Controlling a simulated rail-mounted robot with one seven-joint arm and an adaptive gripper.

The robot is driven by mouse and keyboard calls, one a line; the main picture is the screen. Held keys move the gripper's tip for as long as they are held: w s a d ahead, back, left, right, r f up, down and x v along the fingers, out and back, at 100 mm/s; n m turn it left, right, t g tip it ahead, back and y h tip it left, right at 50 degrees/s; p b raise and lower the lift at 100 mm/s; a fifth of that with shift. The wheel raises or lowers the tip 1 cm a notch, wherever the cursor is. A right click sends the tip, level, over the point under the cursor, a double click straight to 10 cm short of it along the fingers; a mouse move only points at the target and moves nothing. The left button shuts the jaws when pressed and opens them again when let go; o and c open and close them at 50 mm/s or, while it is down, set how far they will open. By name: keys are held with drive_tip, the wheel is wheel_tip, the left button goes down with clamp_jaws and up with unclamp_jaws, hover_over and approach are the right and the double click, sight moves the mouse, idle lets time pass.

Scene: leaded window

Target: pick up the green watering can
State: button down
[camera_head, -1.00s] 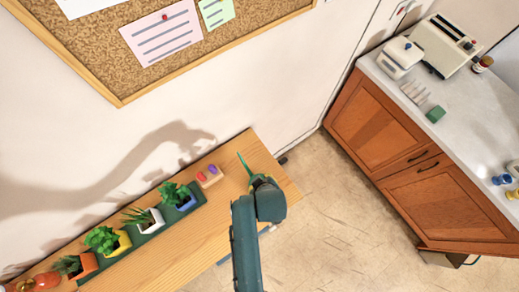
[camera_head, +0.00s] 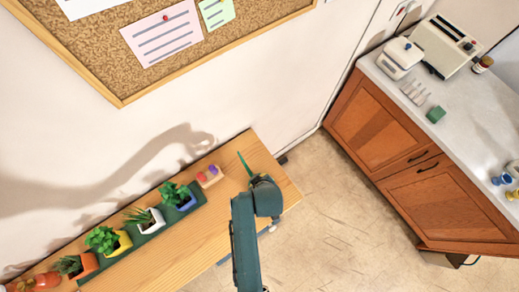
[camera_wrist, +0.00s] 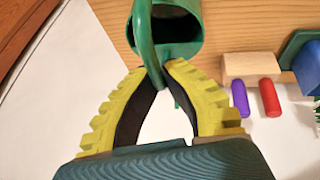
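The green watering can (camera_wrist: 182,28) is at the top of the wrist view, with its dark opening facing the camera. Its curved handle runs down between the yellow finger pads of my gripper (camera_wrist: 157,72). The fingertips are close together, against the handle on both sides. In the head view my gripper (camera_head: 265,190) is over the right end of the wooden table and covers most of the can. Only the can's thin green spout (camera_head: 244,162) shows there. Whether the can touches the table cannot be told.
A wooden block with a purple and a red peg (camera_head: 209,176) stands close left of the can. Several potted plants sit in a dark green tray (camera_head: 150,236) further left. The wall is behind the table (camera_head: 225,215). A wooden cabinet (camera_head: 390,130) stands apart at right.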

wheel_tip(320, 180, up, 10)
drive_tip(key=shift+r, duration=0.1)
idle(0.4)
idle(0.5)
